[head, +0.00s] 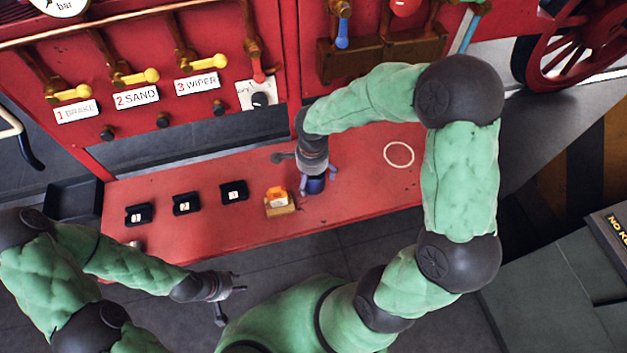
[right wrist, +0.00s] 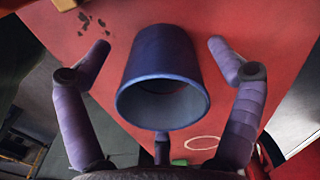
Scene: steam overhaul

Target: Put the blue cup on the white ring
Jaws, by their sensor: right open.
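The blue cup (right wrist: 163,75) stands on the red bench, its open mouth towards the camera in the right wrist view. In the head view the cup (head: 315,185) shows just below my right gripper (head: 318,175). My right gripper (right wrist: 158,60) is open, with one purple finger on each side of the cup and a visible gap on both sides. The white ring (head: 399,154) is a thin outline on the bench, right of the cup; it also shows in the right wrist view (right wrist: 202,143). My left gripper (head: 230,300) is in front of the bench, apart from the cup, and looks open and empty.
The red bench (head: 350,205) is clear between cup and ring. An orange item on a wooden block (head: 279,203) stands close left of the cup. Several black holders (head: 186,204) sit further left. A red panel with yellow levers (head: 138,77) rises behind.

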